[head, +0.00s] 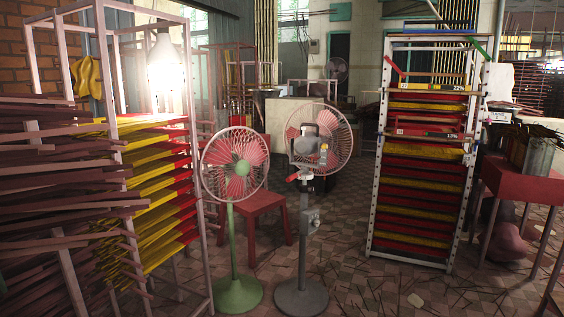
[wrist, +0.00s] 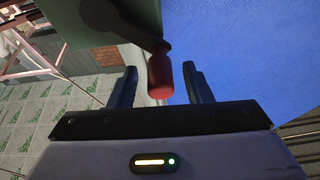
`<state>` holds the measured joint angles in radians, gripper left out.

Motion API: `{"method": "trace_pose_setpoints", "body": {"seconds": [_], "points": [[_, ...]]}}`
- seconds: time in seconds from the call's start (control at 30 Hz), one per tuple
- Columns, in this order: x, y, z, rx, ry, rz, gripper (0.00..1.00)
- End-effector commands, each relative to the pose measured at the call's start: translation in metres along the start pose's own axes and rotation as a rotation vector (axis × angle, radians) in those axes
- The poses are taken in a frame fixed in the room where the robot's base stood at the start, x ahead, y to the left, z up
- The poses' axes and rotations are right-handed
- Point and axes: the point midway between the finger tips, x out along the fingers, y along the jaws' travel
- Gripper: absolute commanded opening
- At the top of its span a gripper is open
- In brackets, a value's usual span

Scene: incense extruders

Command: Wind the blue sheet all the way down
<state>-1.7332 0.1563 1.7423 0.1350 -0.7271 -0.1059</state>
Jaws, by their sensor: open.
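In the wrist view, my gripper (wrist: 160,69) is open, with one dark finger on each side of a red handle (wrist: 160,82). I see a gap on both sides of the handle, so the fingers look apart from it. The handle hangs from the end of a dark crank arm (wrist: 137,36), which joins a grey-green housing (wrist: 65,14) at the top. The blue sheet (wrist: 255,60) fills the right of the wrist view; its lower end is not clear. The head view shows neither my gripper, the crank nor the blue sheet.
Patterned floor tiles (wrist: 40,115) and a brick patch (wrist: 107,54) lie beyond the gripper. In the head view, a green-stand fan (head: 238,220) and a grey-stand fan (head: 303,245) stand mid-floor, between a rack (head: 133,215) and a tall white-framed rack (head: 375,175).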

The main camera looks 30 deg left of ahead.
Motion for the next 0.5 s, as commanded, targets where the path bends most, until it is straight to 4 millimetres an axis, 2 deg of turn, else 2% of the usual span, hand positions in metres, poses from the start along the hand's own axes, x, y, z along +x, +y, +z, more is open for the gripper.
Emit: {"method": "trace_pose_setpoints", "body": {"seconds": [0.1, 0.37, 0.5], "points": [[0.0058, 0.0002, 0.0001, 0.0, -0.001, 0.0, 0.45], [0.0065, 0.0002, 0.0, 0.001, -0.001, 0.0, 0.44], [0.0064, 0.0001, 0.0, 0.001, -0.001, 0.0, 0.33]]}}
